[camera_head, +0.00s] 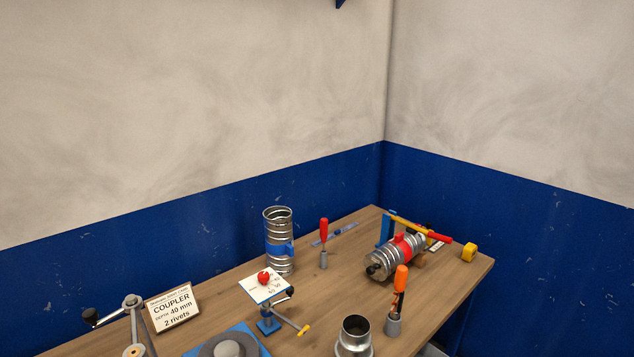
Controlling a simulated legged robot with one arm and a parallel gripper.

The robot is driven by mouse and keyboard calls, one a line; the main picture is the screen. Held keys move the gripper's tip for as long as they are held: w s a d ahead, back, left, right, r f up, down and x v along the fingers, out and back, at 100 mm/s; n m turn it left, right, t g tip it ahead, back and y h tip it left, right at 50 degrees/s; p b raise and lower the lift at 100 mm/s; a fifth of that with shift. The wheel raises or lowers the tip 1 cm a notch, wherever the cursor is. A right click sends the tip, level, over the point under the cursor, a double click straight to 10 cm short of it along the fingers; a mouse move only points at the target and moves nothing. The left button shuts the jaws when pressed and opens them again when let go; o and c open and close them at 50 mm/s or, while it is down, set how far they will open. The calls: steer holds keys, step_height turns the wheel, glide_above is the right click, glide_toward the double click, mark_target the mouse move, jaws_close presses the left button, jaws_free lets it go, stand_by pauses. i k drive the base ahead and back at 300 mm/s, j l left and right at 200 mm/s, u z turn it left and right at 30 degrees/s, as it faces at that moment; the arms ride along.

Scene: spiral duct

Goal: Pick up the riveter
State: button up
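I cannot tell for sure which tool is the riveter. An orange-handled tool (401,279) stands upright in a small grey holder (394,325) at the right front of the wooden workbench (340,257). A red-handled tool (324,232) stands upright in another grey holder (323,260) further back. A long yellow tool with a red grip (438,237) shows beside the lying metal duct (397,258), which partly hides it. My gripper is not in view.
A ribbed duct with a blue band (278,241) stands upright. A short metal collar (354,338), a blue crank fixture (268,325), a COUPLER sign (173,307) and a yellow tape measure (468,252) are on the bench. Walls close off the back and right.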

mark_target(402, 275)
steer(key=k+l+z, duration=0.1)
steer(key=k+z, duration=0.25)
steer(key=k+l+z, duration=0.1)
steer(key=z, duration=0.3)
